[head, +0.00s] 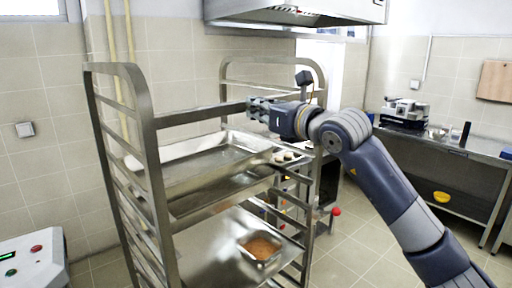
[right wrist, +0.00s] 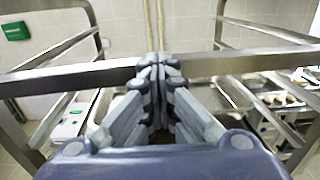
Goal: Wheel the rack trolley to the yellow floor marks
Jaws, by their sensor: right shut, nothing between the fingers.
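The rack trolley (head: 146,130) is a tall steel frame with rounded end uprights, standing left of centre in the head view. It carries broad metal trays (head: 200,245), one with a small pan of orange-brown food (head: 262,247) on it. My right gripper (head: 254,106) is at the trolley's near top crossbar. In the right wrist view my closed fingers (right wrist: 157,62) meet at the crossbar (right wrist: 240,65), with nothing held between them. I cannot tell whether they touch it. My left gripper is not in view. The yellow floor marks do not show.
A white control box (head: 35,260) with buttons stands at lower left, close to the trolley. A steel counter (head: 470,152) with a slicer-like machine (head: 404,113) runs along the right wall. Tiled floor (head: 352,240) is open right of the trolley. A hood (head: 300,12) hangs above.

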